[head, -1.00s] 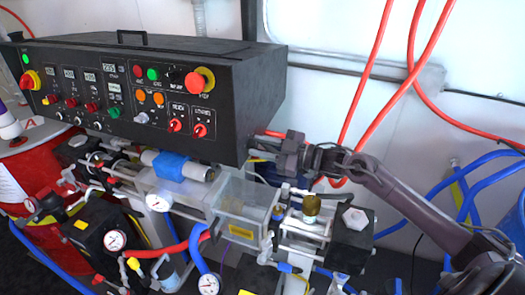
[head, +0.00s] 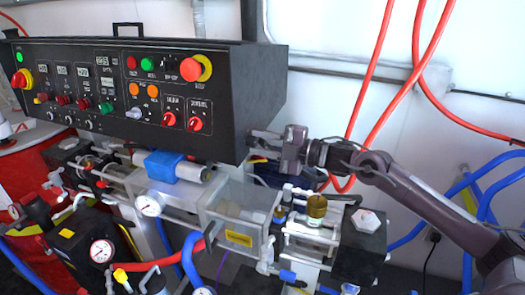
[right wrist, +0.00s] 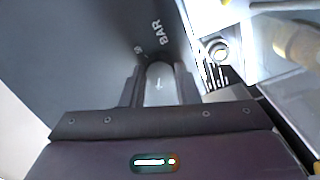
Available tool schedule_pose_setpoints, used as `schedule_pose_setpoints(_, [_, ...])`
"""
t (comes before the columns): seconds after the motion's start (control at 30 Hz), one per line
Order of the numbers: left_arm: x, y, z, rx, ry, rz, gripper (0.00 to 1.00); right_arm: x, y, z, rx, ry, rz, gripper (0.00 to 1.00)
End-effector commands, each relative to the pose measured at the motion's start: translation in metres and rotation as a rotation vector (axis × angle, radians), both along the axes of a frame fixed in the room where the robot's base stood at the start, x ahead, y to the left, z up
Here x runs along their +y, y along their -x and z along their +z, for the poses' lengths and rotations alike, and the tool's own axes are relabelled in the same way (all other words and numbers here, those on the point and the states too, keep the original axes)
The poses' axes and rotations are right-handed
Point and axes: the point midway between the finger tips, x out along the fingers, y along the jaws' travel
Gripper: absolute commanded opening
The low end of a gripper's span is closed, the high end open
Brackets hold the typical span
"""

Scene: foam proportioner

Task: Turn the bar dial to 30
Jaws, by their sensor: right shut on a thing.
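The bar dial (right wrist: 158,84) is a grey knob with a white mark, on the dark side panel of the control box. In the right wrist view, "BAR" is printed beyond it, and a small number near it is too blurred to read. My right gripper (right wrist: 160,76) is shut on the dial, one finger on each side. In the head view my right gripper (head: 262,146) is at the lower right end of the black control box (head: 262,100), and the dial is hidden there. My left gripper is not in view.
A brass fitting (head: 316,208) stands below my right gripper. Red hoses (head: 382,100) hang on the wall behind my right arm. The box front carries several knobs and a red emergency stop (head: 197,68).

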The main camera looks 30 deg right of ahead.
Motion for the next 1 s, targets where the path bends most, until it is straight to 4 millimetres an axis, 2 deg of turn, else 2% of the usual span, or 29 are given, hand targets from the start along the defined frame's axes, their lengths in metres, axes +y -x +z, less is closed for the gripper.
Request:
schedule_pose_setpoints(0.2, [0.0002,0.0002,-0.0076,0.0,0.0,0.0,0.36,0.0005,0.0003,-0.0016,-0.03,0.036,0.002,0.06])
schedule_pose_setpoints(0.67, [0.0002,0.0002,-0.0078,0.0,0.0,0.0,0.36,0.0005,0.0003,-0.0009,-0.037,0.044,0.002,0.06])
schedule_pose_setpoints(0.7, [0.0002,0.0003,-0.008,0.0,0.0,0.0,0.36,0.0005,0.0003,-0.0009,-0.037,0.044,0.002,0.34])
schedule_pose_setpoints(0.83, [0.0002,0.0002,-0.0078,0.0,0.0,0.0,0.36,0.0004,0.0002,-0.0007,-0.037,0.044,0.002,0.5])
schedule_pose_setpoints(1.0, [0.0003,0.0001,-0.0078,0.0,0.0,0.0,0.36,0.0002,0.0002,-0.0004,-0.037,0.042,0.0,0.5])
